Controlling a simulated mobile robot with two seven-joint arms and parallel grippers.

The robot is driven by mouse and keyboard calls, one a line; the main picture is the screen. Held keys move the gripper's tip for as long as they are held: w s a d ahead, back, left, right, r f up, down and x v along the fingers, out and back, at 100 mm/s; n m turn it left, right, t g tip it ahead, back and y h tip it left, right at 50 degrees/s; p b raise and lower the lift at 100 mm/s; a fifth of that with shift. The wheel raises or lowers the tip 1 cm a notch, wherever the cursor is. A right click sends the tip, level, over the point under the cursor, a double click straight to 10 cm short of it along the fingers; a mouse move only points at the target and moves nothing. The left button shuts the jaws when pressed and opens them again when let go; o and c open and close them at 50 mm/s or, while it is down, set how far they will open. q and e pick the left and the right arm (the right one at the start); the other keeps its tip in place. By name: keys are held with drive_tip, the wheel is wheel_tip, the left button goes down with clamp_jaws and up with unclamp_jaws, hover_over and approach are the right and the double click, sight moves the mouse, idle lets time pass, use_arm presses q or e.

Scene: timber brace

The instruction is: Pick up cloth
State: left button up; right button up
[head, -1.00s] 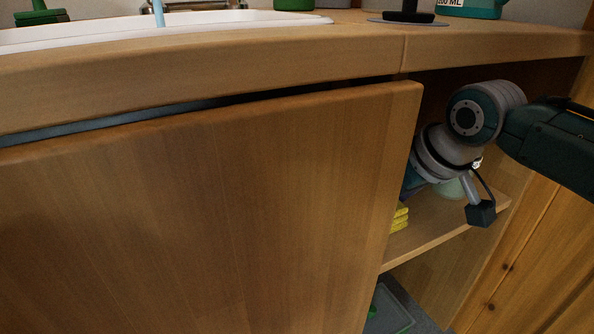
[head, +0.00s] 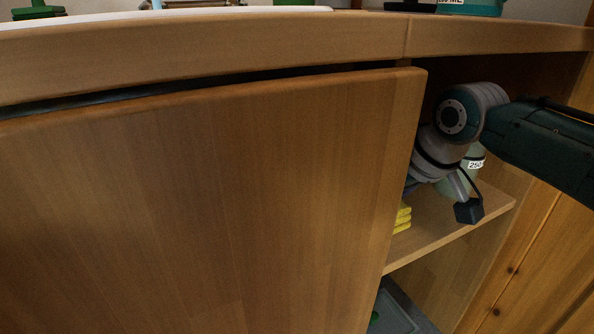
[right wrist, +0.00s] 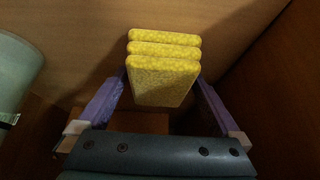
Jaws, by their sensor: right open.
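The yellow cloth (right wrist: 163,66), a stack of several folded layers, lies on the cabinet shelf. In the right wrist view it sits between the two purple fingers of my right gripper (right wrist: 160,98), at and beyond their tips. The fingers are spread apart, one on each side of it; whether either touches it I cannot tell. My left gripper is in neither view.
A wooden cabinet door (head: 220,200) covers much of the head view. A shelf (head: 440,232) runs inside the cabinet, with a pale labelled container (head: 473,160) behind my wrist. A grey tray (head: 398,312) lies below. The countertop edge (head: 200,45) is above my arm.

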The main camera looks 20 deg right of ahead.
drive_tip(key=c, duration=1.2)
drive_tip(key=shift+o, duration=0.2)
drive_tip(key=shift+r, duration=0.4)
drive_tip(key=s+p, duration=0.2)
drive_tip(key=p, duration=0.1)
drive_tip(key=shift+s+d+r, duration=0.15)
drive_tip(key=shift+s+r, duration=0.15)
drive_tip(key=shift+r, duration=0.1)
drive_tip(key=s+d+p, duration=0.1)
drive_tip(key=s+p, duration=0.6)
drive_tip(key=s, duration=0.8)
drive_tip(key=shift+s+f, duration=0.15)
drive_tip(key=shift+f, duration=0.1)
